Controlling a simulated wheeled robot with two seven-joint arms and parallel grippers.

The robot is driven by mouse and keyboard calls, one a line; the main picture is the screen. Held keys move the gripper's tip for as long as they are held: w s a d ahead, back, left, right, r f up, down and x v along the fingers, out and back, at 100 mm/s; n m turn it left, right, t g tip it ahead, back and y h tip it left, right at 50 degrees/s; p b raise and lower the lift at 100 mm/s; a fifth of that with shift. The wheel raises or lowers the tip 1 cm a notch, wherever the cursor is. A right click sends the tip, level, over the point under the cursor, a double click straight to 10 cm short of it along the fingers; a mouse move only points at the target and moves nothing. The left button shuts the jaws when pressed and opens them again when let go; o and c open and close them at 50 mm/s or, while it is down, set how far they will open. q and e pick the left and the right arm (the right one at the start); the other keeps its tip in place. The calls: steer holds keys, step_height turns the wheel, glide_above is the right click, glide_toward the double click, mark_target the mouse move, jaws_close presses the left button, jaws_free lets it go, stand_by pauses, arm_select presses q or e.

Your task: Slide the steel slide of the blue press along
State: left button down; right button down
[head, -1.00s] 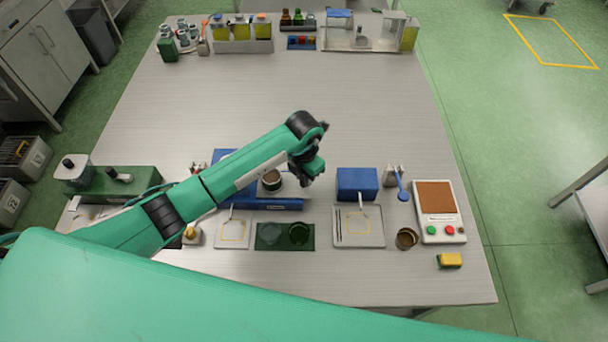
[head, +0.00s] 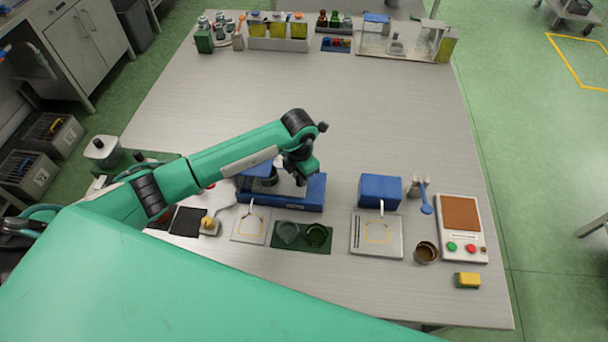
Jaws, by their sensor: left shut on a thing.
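The blue press (head: 290,202) stands left of the table's middle, its long blue base running left to right. My left arm hides much of its upper part. A pale steel slide (head: 284,185) lies on the base, partly hidden by the arm. A dark round cup (head: 268,179) sits towards the left of the base. My left gripper (head: 302,179) is over the right part of the base, shut on what looks like the end of the slide; its fingertips are mostly hidden. My right gripper is out of view.
In front of the press lie a white tray (head: 238,231) and a green mat (head: 302,247) with two round dishes. Right of it stand a blue box (head: 381,189), a blue spoon (head: 427,207) and a scale-like device (head: 474,255). The table's middle behind the press is clear.

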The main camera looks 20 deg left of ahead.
arm_select(q)
steer(key=c, duration=1.4)
jaws_free()
steer(key=shift+o, duration=0.8)
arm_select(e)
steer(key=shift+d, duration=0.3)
arm_select(q)
steer(key=shift+r, duration=0.1)
step_height(320, 180, up, 14)
steer(key=b, duration=0.3)
steer(key=shift+b, duration=0.4)
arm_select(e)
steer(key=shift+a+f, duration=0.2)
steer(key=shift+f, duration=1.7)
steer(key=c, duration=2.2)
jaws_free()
